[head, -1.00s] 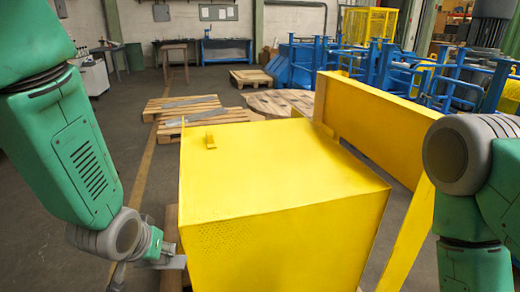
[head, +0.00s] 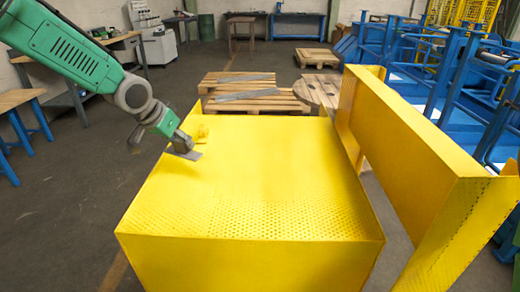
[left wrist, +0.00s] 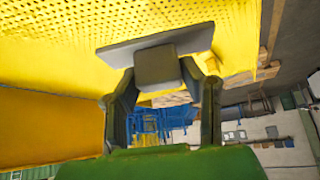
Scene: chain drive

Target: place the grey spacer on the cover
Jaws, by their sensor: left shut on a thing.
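The yellow cover (head: 270,165) is a large box with a flat top, dotted with fine holes towards its near side. I cannot tell whether the plate touches the cover. My right gripper is not in view.
A tall yellow panel (head: 410,165) stands close along the cover's right side. Wooden pallets (head: 240,92) lie behind, and blue metal frames (head: 460,85) stand at the back right. The cover's middle and near top are clear. Open floor (head: 75,190) lies to the left.

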